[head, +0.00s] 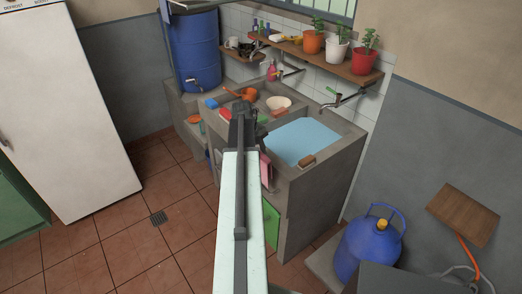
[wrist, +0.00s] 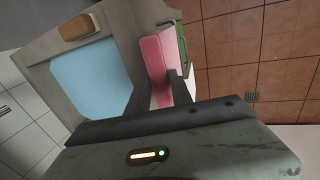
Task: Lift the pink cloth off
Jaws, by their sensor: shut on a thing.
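The pink cloth (head: 266,169) hangs upright against the front of the concrete counter, just right of my arm in the head view. In the wrist view the cloth (wrist: 156,57) runs down between my two dark fingers. My gripper (wrist: 162,80) is shut on the cloth. In the head view my arm covers part of the cloth, and the grip itself is hard to make out. How the cloth's top is held at the counter is not clear.
The counter (head: 340,165) holds a basin of blue water (head: 302,141) with a brown brush (head: 307,161) on its front rim. An orange dipper (head: 240,94) and pale bowl (head: 278,103) lie behind. A blue gas cylinder (head: 368,245) stands at right. Tiled floor is clear at left.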

